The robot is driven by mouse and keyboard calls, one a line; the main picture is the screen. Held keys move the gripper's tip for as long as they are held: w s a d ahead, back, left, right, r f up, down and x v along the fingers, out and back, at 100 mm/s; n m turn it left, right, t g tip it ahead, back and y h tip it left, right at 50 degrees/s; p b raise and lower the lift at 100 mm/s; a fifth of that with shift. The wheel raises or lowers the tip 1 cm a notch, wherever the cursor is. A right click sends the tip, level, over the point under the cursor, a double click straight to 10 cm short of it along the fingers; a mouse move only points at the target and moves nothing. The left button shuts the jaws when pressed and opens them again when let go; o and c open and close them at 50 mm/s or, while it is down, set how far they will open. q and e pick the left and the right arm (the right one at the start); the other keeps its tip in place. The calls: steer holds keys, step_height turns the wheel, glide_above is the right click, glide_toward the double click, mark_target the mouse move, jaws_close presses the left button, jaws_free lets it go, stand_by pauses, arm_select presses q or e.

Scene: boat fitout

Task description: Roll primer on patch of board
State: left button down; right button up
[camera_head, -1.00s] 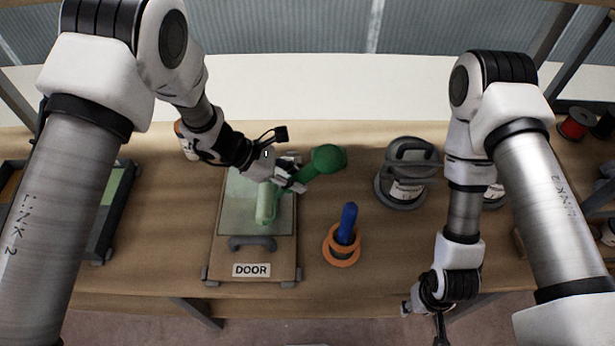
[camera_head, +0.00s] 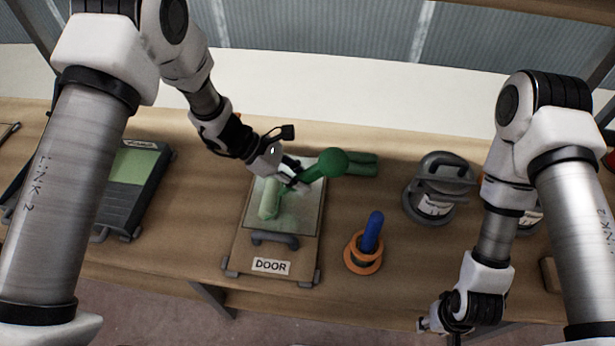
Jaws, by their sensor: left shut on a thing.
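The board (camera_head: 240,250) labelled DOOR lies on the bench, with a pale grey-green patch (camera_head: 305,210) on its upper face. My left gripper (camera_head: 290,177) is shut on the green roller handle (camera_head: 333,162), above the far part of the patch. The pale green roller sleeve (camera_head: 268,201) lies over the left part of the patch and appears to touch it. The gripper hides part of the roller frame. My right gripper (camera_head: 432,324) hangs near the bench's front edge, away from the board; its fingers are too small to read.
A dark tray with a green inside (camera_head: 140,165) stands left of the board. A blue-handled tool in an orange ring (camera_head: 364,252) and a lidded grey can (camera_head: 438,190) stand to the right.

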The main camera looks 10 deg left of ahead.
arm_select(q)
steer(key=a, duration=0.4)
steer(key=shift+f, duration=0.1)
steer(key=shift+d, duration=0.15)
steer(key=shift+r+p, duration=0.2)
steer(key=shift+p, duration=0.1)
step_height(320, 180, up, 8)
steer(key=p, duration=0.5)
steer(key=shift+f, duration=0.2)
